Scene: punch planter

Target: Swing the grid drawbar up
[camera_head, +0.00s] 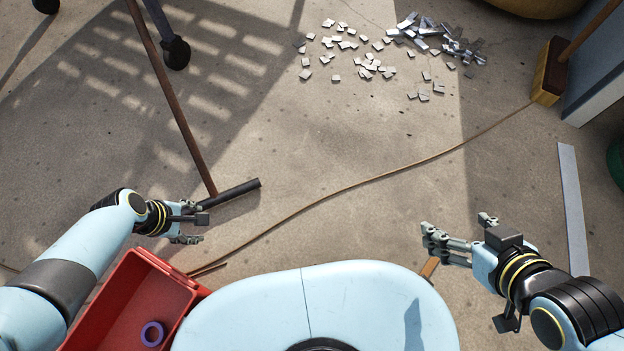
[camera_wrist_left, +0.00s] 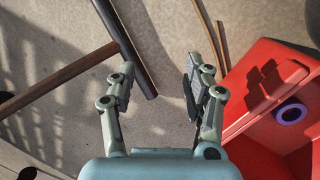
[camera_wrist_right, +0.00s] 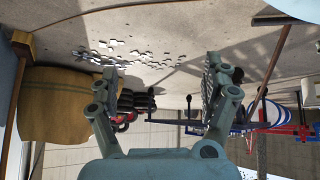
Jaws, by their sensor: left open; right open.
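A long brown rod (camera_head: 170,95) with a black crossbar (camera_head: 238,192) at its near end, which looks like the drawbar, slopes down from the top left. The grid itself is not in direct view in the head view; only a slatted shadow shows. In the left wrist view the rod (camera_wrist_left: 55,80) meets the black crossbar (camera_wrist_left: 128,48) just beyond the left finger. My left gripper (camera_head: 192,222) is open and empty, close to the crossbar's near end; contact cannot be told. My right gripper (camera_head: 457,230) is open and empty, well right of the drawbar.
A red bin (camera_head: 135,300) with a purple ring (camera_head: 152,333) stands below my left gripper. A thin cord (camera_head: 340,190) crosses the floor. Metal chips (camera_head: 365,65) lie scattered at the back. A broom (camera_head: 550,75) and a flat grey strip (camera_head: 572,200) are at right. Mid-floor is mostly clear.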

